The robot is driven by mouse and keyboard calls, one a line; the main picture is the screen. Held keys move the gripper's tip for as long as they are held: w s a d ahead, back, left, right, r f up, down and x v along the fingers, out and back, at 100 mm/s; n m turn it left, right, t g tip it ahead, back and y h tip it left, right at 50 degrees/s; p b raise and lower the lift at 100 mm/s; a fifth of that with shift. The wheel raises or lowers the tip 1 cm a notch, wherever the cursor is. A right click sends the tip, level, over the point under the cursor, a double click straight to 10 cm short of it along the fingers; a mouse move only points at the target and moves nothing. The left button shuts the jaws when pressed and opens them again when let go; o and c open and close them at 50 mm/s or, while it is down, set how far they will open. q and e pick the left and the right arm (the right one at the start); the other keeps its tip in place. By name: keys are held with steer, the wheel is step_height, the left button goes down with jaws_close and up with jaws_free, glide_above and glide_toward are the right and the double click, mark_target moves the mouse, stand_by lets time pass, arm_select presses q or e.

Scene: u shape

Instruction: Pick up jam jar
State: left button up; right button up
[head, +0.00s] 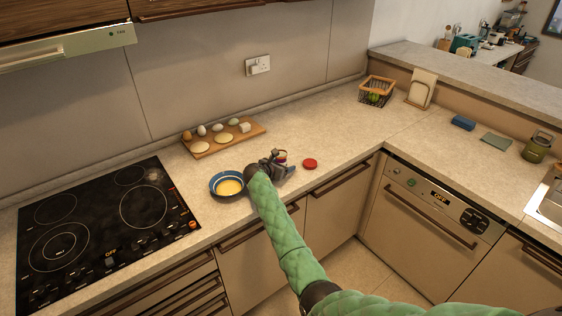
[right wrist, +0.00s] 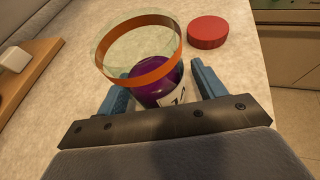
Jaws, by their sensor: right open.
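The jam jar (right wrist: 160,85) holds dark purple jam and has an orange band around its clear round top. In the right wrist view it stands between the two blue fingers of my right gripper (right wrist: 160,72), with part of a pale label showing. The fingers are open on either side of it; whether they touch it I cannot tell. In the head view my right gripper (head: 278,163) is over the counter near its front edge and hides most of the jar (head: 281,155). My left gripper is not in view.
A red lid (head: 310,163) lies right of the jar; it also shows in the right wrist view (right wrist: 207,31). A blue bowl (head: 214,191) with yellow contents and a wooden board (head: 217,144) with eggs are to the left. The hob (head: 95,230) is farther left.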

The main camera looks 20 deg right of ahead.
steer(key=shift+w+d+f, duration=0.15)
steer(key=shift+w+f, duration=0.15)
steer(key=shift+s+r, duration=0.1)
steer(key=c, duration=1.2)
steer(key=shift+r, duration=0.15)
steer(key=shift+c, duration=0.2)
